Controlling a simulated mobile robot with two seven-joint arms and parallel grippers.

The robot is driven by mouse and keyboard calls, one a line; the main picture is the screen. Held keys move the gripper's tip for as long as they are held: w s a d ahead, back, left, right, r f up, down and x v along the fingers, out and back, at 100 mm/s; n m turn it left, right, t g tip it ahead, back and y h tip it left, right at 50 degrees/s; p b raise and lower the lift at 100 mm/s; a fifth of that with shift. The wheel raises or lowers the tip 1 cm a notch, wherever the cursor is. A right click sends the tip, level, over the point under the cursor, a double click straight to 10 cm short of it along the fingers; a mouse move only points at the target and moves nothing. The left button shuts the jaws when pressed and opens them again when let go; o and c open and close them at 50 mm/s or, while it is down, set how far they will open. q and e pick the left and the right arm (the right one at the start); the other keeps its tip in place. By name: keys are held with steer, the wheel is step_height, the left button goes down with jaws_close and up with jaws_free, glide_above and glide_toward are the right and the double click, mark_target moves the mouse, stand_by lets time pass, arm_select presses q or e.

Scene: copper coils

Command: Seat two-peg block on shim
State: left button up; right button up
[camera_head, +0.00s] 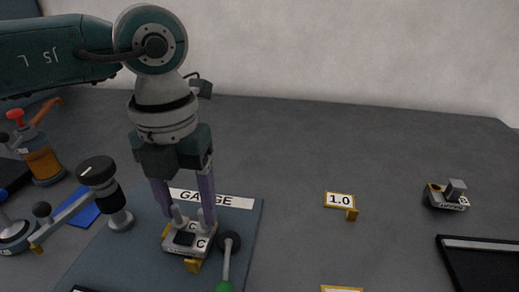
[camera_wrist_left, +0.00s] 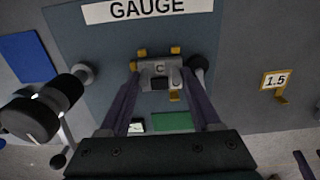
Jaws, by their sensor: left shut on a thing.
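The grey two-peg block (camera_head: 189,238), marked C, is at the mat's middle, its two pegs pointing up. My left gripper (camera_head: 190,219) points down and is shut on it, one finger at each peg side. In the left wrist view the block (camera_wrist_left: 158,70) lies between the fingertips (camera_wrist_left: 161,80). A gold piece (camera_head: 193,265) shows at the block's front edge, and gold pieces (camera_wrist_left: 175,50) show around it in the wrist view. I cannot tell whether a shim lies under the block or whether the block touches it. My right gripper is not in view.
The blue-grey mat (camera_head: 245,222) bears a GAUGE label (camera_head: 222,199). A black ball-topped lever (camera_head: 229,242) stands close right of the block; a black-knobbed post (camera_head: 97,172) stands left.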

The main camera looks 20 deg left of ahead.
arm_select(q)
steer(key=o, duration=1.5)
steer(key=shift+o, duration=0.3)
step_height(320, 180, up, 7)
steer(key=p, duration=0.6)
